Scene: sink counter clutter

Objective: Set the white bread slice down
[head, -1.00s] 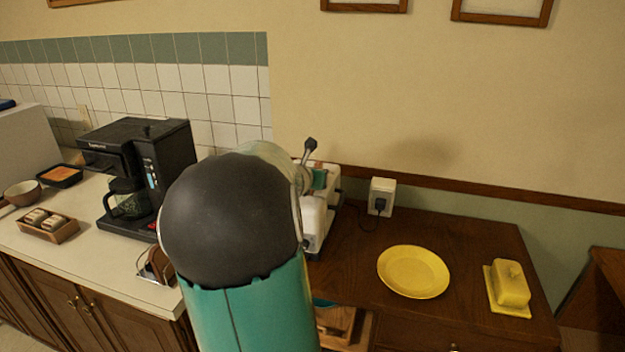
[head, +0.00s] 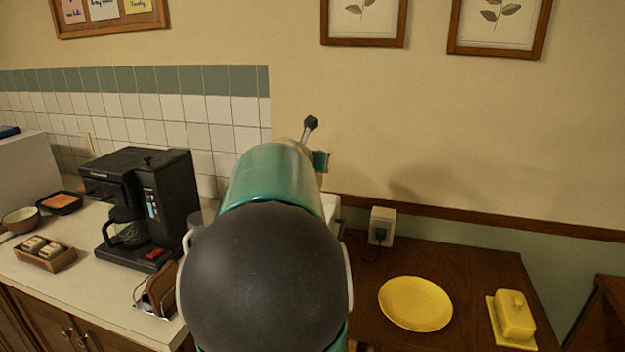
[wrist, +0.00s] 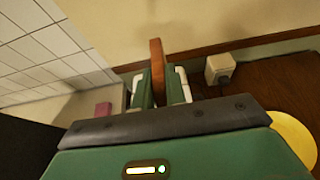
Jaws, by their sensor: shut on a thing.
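In the wrist view, the bread slice (wrist: 157,58) stands on edge, its brown crust towards me; its white faces are not visible. My gripper (wrist: 160,88) is shut on it with green and white fingers on both sides, and the slice sticks up beyond them. In the head view my arm hides the slice and most of the gripper. A round yellow plate (head: 415,304) lies bare on the brown wooden cabinet, right of my arm. Its edge also shows in the wrist view (wrist: 296,134), low at the right.
A yellow butter dish (head: 515,316) stands right of the plate. A wall outlet (head: 381,227) with a plugged cord is behind. Left, on the pale counter, are a black coffee maker (head: 140,208), a wire rack holding brown slices (head: 161,289) and a wooden tray (head: 46,257).

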